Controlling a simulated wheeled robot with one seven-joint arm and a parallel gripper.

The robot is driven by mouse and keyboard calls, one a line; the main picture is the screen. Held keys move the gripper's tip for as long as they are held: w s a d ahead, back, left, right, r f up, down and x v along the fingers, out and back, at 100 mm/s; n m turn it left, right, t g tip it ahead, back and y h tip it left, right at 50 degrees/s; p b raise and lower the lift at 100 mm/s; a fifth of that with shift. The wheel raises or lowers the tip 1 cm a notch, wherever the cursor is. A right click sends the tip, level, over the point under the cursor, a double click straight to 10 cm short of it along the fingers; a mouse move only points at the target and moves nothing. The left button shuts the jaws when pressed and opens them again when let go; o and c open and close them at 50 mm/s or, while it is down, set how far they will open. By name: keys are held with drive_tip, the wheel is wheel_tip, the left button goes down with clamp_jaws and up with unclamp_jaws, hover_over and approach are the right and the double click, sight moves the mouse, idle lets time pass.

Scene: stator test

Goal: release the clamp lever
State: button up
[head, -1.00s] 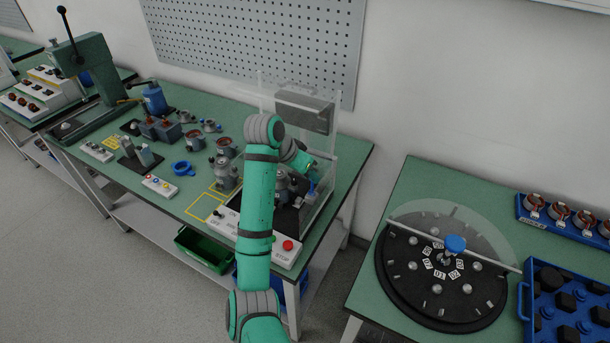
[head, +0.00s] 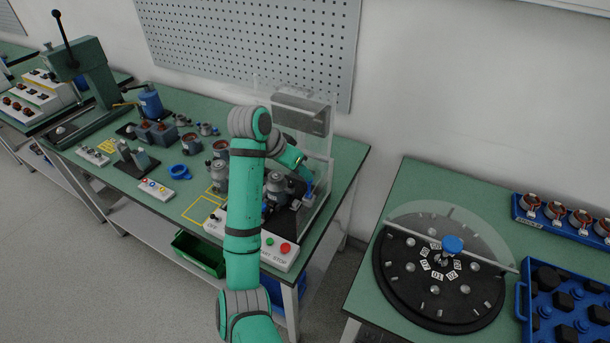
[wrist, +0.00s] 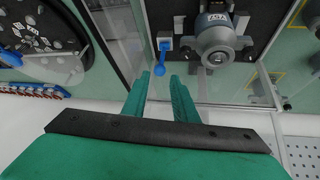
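The clamp lever (wrist: 160,60) is a blue handle with a rounded end, beside a grey motor unit (wrist: 216,42) on a dark plate. In the wrist view it points towards my gripper (wrist: 160,77). My gripper is open, with its two green fingers apart and the lever's end at the gap between the tips. I cannot tell whether a finger touches it. In the head view the lever (head: 309,182) shows as a small blue spot inside the clear guard, by the end of my arm. My fingertips are hard to make out there.
Clear guard panels (head: 322,165) stand close around the fixture. A control box (head: 277,251) with green and red buttons is at the bench front. Motor parts stand to the left. A round dial table (head: 440,275) is on the separate bench at right.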

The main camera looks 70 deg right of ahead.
drive_tip(key=v, duration=0.6)
drive_tip(key=shift+r, duration=0.25)
drive_tip(key=shift+a, duration=0.1)
